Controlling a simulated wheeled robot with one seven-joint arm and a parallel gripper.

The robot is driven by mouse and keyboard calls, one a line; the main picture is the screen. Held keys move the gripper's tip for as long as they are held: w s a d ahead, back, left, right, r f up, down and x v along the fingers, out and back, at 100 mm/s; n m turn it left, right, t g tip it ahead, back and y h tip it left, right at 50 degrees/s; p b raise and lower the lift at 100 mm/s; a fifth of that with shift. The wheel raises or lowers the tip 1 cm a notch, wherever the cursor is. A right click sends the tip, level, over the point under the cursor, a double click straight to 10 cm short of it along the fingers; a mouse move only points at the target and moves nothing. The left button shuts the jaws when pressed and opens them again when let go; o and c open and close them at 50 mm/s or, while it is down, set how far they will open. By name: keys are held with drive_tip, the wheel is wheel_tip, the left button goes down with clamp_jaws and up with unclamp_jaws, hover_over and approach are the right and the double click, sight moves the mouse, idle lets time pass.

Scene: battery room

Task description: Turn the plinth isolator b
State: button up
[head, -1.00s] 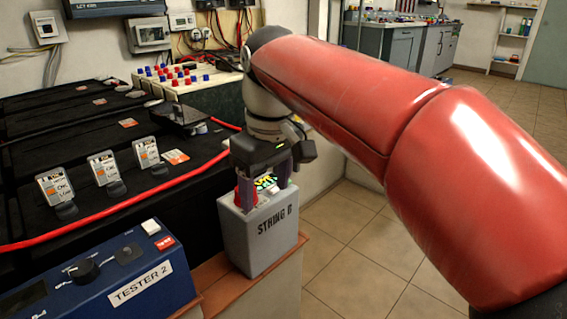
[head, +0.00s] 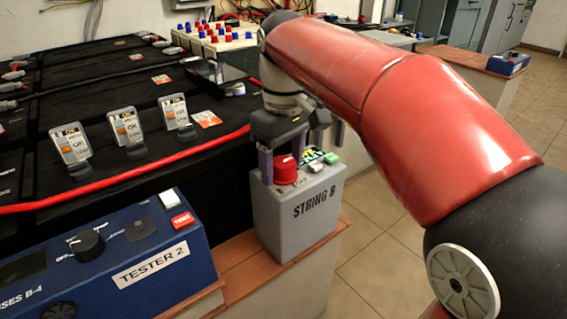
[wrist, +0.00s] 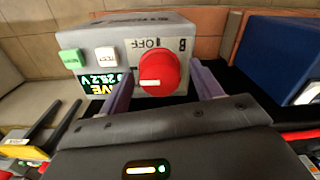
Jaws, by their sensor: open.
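The plinth isolator is a red round knob (head: 286,170) with a white mark, on top of a grey box (head: 298,218) lettered STRING B. My gripper (head: 282,160) is open above the box, its purple fingers on either side of the knob. In the wrist view the knob (wrist: 158,74) sits between the two fingers (wrist: 162,88), with gaps on both sides. OFF and B are printed beside it. A lit display (wrist: 103,85), partly hidden by a finger, and a green and a white button are on the same face.
A blue TESTER 2 unit (head: 110,262) stands left of the box on the ledge. Black batteries with small upright meters (head: 125,131) and a red cable (head: 110,186) lie behind it. Tiled floor (head: 375,240) is open on the right.

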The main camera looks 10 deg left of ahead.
drive_tip(key=c, duration=1)
drive_tip(key=shift+o, duration=0.2)
drive_tip(key=shift+m+p, duration=0.3)
drive_tip(key=shift+p, duration=0.05)
drive_tip(key=m+p, duration=0.2)
drive_tip(key=shift+r+m, duration=0.15)
drive_tip(key=shift+m, duration=0.15)
drive_tip(key=m+p, duration=0.4)
drive_tip(key=m, duration=0.1)
drive_tip(key=shift+m, duration=0.3)
drive_tip(key=m+p, duration=0.2)
drive_tip(key=m, duration=0.2)
drive_tip(key=m+p, duration=0.1)
drive_tip(key=m, duration=0.4)
drive_tip(key=shift+d+t+p, duration=0.1)
drive_tip(key=shift+t+p, duration=0.2)
drive_tip(key=shift+p, duration=0.1)
